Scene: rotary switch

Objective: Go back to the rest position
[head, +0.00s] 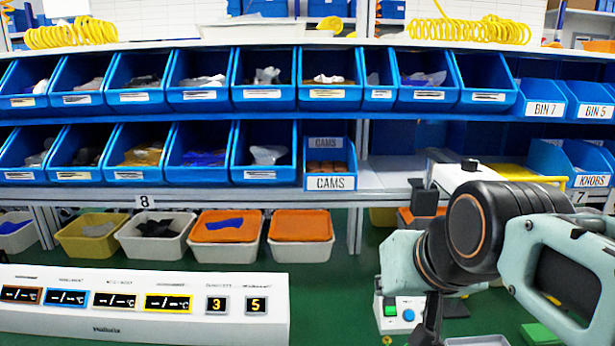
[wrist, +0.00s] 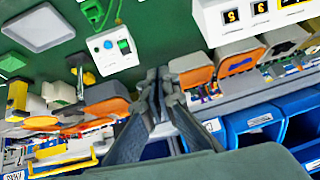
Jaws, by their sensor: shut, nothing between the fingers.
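My gripper (head: 427,333) hangs at the end of my arm on the right of the head view, pointing down, with its tips near or past the lower edge. In the wrist view my gripper (wrist: 158,78) shows its dark fingers together and empty. A white switch box (head: 392,318) with a green switch and a blue knob stands beside and partly behind the gripper. The switch box (wrist: 125,62) is also in the wrist view, up and left of the fingertips, apart from them.
A white display panel (head: 130,318) with several readouts spans the lower left. Shelves of blue bins (head: 265,92) stand behind, with white and orange-lidded tubs (head: 298,256) below. A light tray (wrist: 45,28) lies on the green surface in the wrist view.

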